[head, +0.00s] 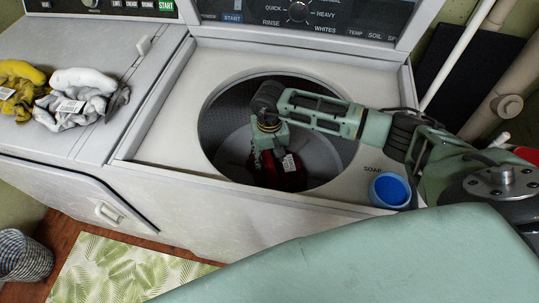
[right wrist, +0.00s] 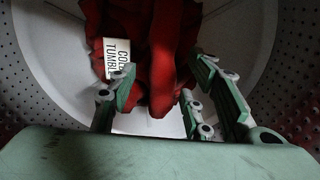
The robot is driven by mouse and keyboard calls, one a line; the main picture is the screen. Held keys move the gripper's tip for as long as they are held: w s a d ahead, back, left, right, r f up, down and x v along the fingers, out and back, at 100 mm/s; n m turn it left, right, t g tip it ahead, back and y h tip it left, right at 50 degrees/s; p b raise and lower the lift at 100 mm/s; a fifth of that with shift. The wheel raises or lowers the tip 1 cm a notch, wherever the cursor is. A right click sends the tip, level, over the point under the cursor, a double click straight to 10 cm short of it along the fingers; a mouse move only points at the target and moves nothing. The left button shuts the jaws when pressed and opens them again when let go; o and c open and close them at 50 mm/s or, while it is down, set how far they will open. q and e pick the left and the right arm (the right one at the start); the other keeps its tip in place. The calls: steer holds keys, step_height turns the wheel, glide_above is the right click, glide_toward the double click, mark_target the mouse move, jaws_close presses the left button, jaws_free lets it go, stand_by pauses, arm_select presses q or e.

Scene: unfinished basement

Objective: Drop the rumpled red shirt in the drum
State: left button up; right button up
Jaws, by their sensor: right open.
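The rumpled red shirt (head: 290,181) is inside the washer drum (head: 332,161), low down and partly hidden by my right gripper. In the right wrist view the dark red shirt (right wrist: 172,38) lies just beyond the fingertips, with a white printed tag on its left side. My right gripper (head: 268,160) reaches down through the round opening. Its green fingers (right wrist: 160,88) are spread open; I cannot tell whether any still touch the cloth. My left gripper is not in view.
A blue soap cup (head: 390,190) sits at the washer's front right. Yellow (head: 20,88) and white-grey (head: 82,95) bundles with tags lie on the neighbouring machine at left. A woven basket (head: 24,256) and leaf-patterned mat (head: 112,270) are on the floor. The drum rim surrounds my right wrist.

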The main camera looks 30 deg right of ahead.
step_height(320, 180, up, 13)
steer(key=b, duration=0.2)
steer(key=shift+f, duration=0.1)
stand_by(0.4)
